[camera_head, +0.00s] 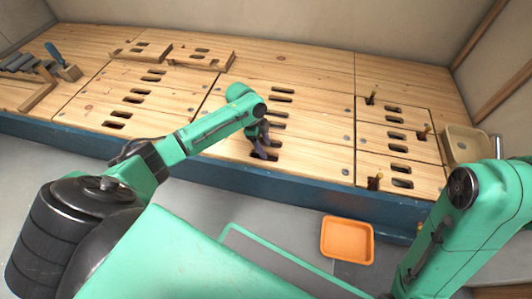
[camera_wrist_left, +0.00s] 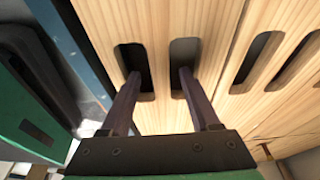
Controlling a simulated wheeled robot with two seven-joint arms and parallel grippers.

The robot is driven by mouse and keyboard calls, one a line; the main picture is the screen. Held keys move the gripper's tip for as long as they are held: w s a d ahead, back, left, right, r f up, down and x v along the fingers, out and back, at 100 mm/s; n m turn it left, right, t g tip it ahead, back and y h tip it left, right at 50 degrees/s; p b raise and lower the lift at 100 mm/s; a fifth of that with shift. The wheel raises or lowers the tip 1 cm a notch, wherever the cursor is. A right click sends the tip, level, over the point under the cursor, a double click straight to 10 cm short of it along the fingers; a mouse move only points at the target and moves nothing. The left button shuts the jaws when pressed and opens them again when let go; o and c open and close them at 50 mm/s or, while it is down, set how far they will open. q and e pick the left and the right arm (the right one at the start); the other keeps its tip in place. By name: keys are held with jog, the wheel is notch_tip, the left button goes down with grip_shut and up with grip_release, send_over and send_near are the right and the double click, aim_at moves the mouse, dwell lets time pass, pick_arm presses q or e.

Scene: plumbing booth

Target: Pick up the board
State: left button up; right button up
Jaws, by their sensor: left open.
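Several pale wooden boards with paired oval slots form the top of a long raised platform in the head view. My left gripper (camera_head: 262,150) is over the front part of the middle board (camera_head: 315,125), near the platform's front edge. In the left wrist view, my left gripper (camera_wrist_left: 160,73) is open, with one dark finger at each of two neighbouring slots in the board (camera_wrist_left: 161,110). A strip of wood lies between the fingers. I cannot tell how deep the fingertips sit in the slots. My right gripper is out of view.
The platform has a blue front edge (camera_head: 330,198). Small upright pegs (camera_head: 371,97) stand at the right boards. A loose slotted board (camera_head: 201,54) lies at the back left. A blue-handled tool (camera_head: 54,53) is at far left. An orange tray (camera_head: 347,240) is on the floor; a beige bin (camera_head: 466,145) stands right.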

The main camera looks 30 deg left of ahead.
pick_arm(q)
jog(key=shift+f, duration=0.15)
grip_shut()
jog(key=shift+w, duration=0.1)
dwell(1.3)
